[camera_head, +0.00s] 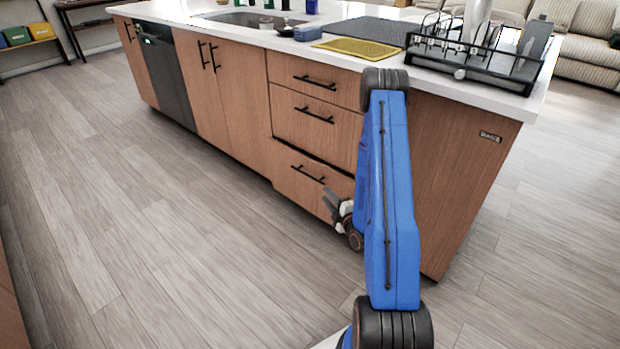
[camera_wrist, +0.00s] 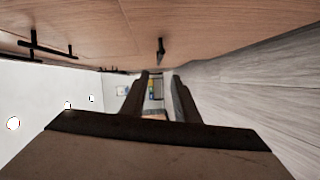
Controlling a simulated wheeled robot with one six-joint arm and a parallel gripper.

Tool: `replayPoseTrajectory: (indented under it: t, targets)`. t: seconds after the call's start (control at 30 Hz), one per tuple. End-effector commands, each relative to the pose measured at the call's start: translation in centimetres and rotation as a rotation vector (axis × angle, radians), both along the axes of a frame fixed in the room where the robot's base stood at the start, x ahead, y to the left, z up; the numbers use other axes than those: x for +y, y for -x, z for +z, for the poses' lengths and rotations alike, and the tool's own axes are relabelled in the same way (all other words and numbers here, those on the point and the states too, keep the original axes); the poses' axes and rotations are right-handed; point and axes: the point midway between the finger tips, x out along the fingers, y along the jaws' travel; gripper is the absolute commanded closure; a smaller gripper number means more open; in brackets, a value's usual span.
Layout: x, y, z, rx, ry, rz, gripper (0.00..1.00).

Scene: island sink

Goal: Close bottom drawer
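The bottom drawer (camera_head: 290,182) is the lowest of three wood-fronted drawers in the island. A dark gap runs along its top edge, and its front stands slightly proud of the drawers above, so it looks a little open. Its black bar handle (camera_head: 308,174) is in view. My gripper (camera_head: 328,202) is low, by the right part of the drawer front, right of and below the handle. Its fingers also show in the wrist view (camera_wrist: 160,88), apart with nothing between them. Whether it touches the drawer front is unclear. My blue arm hides the drawer's right end.
The middle drawer (camera_head: 317,125) and top drawer (camera_head: 310,78) look shut. Left of them are cabinet doors (camera_head: 220,90) and a dark dishwasher (camera_head: 168,75). A dish rack (camera_head: 480,60) stands on the counter. The wooden floor (camera_head: 170,220) in front is clear.

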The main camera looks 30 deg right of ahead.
Motion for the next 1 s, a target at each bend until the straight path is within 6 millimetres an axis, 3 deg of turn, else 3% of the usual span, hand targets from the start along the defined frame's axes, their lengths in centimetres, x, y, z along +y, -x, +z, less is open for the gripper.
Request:
replayPoseTrajectory:
  t: [0.7,1.0]
  targets:
    - [-0.4,-12.3,-0.9,0.000,0.002,0.003,0.72]
    - [-0.5,-15.8,-1.2,0.001,0.001,0.001,0.72]
